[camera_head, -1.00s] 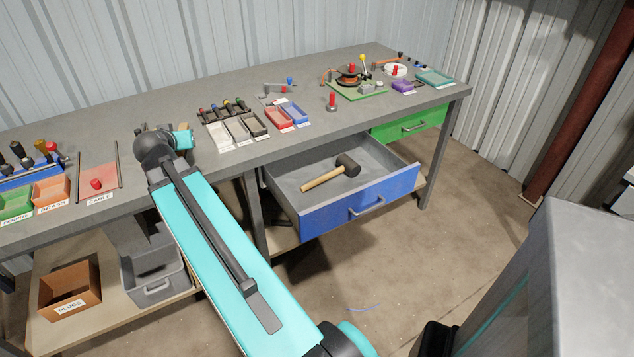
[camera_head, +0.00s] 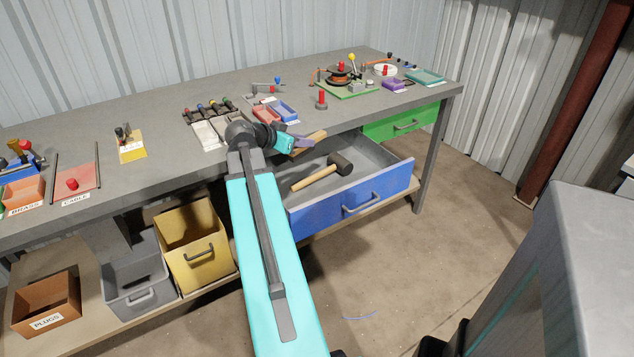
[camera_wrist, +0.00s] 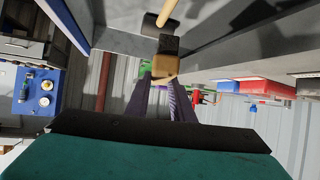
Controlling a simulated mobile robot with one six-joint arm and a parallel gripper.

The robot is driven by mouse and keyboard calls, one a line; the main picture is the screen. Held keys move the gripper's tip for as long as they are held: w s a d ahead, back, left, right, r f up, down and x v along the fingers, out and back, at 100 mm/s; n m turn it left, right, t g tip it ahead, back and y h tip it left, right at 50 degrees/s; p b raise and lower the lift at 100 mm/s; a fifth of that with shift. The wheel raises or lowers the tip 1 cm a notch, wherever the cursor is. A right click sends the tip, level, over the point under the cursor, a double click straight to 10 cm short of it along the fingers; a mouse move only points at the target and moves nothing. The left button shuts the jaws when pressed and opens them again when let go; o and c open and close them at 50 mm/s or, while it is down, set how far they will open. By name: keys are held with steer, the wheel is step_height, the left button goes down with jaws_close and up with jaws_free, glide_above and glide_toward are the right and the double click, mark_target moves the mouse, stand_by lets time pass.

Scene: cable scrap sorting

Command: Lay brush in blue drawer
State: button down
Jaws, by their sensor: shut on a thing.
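My gripper (camera_head: 298,146) is shut on a brush (camera_head: 312,138), whose tan part sticks out to the right of the fingers. In the wrist view the brush (camera_wrist: 165,66) shows as a tan block with a dark end between the fingertips. The blue drawer (camera_head: 335,211) is pulled open below the bench top. My gripper and the brush appear above the drawer's back left part, near the bench edge; the exact height is hard to tell. A mallet (camera_head: 320,175) with a black head and wooden handle lies inside the drawer.
The bench top's front edge lies close to my gripper. Red (camera_head: 266,113) and blue (camera_head: 283,110) trays stand on the bench just behind it. A closed green drawer (camera_head: 402,124) is to the right. The drawer floor in front of and beside the mallet looks bare.

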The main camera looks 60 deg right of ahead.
steer(key=s+d+f+m+g+b, duration=0.1)
steer(key=s+d, duration=0.1)
steer(key=s, duration=0.4)
steer(key=s+d+f+m+g+y+b, duration=0.1)
steer(key=s+m+g, duration=0.1)
steer(key=s, duration=0.3)
steer(key=shift+s+d, duration=0.35)
steer(key=shift+s, duration=0.05)
steer(key=shift+f, duration=0.15)
step_height(320, 180, down, 6)
steer(key=shift+f, duration=1.9)
steer(key=shift+f+b, duration=0.6)
steer(key=shift+b, duration=0.25)
